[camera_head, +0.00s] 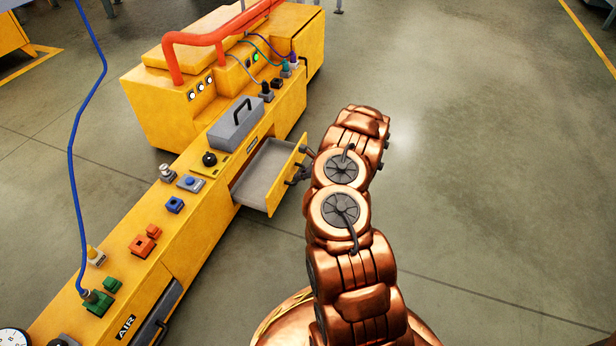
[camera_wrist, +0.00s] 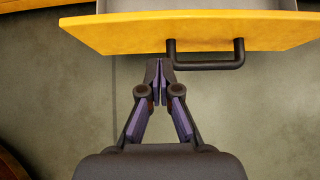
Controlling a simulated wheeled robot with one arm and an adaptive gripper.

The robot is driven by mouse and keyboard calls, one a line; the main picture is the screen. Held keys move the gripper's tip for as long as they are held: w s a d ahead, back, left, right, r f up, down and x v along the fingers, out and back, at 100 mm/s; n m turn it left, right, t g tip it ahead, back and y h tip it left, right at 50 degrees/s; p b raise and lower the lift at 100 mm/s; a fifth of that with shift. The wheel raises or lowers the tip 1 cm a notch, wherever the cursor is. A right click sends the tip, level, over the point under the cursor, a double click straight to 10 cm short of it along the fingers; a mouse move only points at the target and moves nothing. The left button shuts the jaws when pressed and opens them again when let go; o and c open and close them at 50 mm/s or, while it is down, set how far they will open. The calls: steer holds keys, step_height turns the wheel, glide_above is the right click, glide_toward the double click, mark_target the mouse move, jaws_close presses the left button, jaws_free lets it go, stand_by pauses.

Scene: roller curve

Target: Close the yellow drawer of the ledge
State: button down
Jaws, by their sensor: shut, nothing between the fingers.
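The yellow drawer (camera_head: 287,177) stands pulled out from the side of the yellow ledge (camera_head: 205,228) in the head view, and its grey inside looks empty. In the wrist view the drawer front (camera_wrist: 120,32) spans the top, with a dark bar handle (camera_wrist: 206,65) on it. My gripper (camera_wrist: 159,62) is shut and empty, its fingertips just below the drawer front and left of the handle. I cannot tell whether the fingertips touch the front. In the head view my gripper (camera_head: 296,176) is small and dark beside the drawer front, partly hidden by my arm.
A grey box with a handle (camera_head: 235,124), several coloured blocks and knobs sit on the ledge top. A yellow machine with an orange pipe (camera_head: 210,40) stands behind. A blue cable (camera_head: 72,150) hangs at left. The floor to the right is clear.

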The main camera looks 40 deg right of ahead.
mark_target(282, 177)
steer(key=w+a, duration=0.1)
steer(key=w+a+f+b, duration=0.1)
steer(key=w, duration=0.1)
steer(key=shift+w+a+r+b, duration=0.15)
steer(key=shift+w+a+b, duration=0.15)
steer(key=shift+w, duration=0.2)
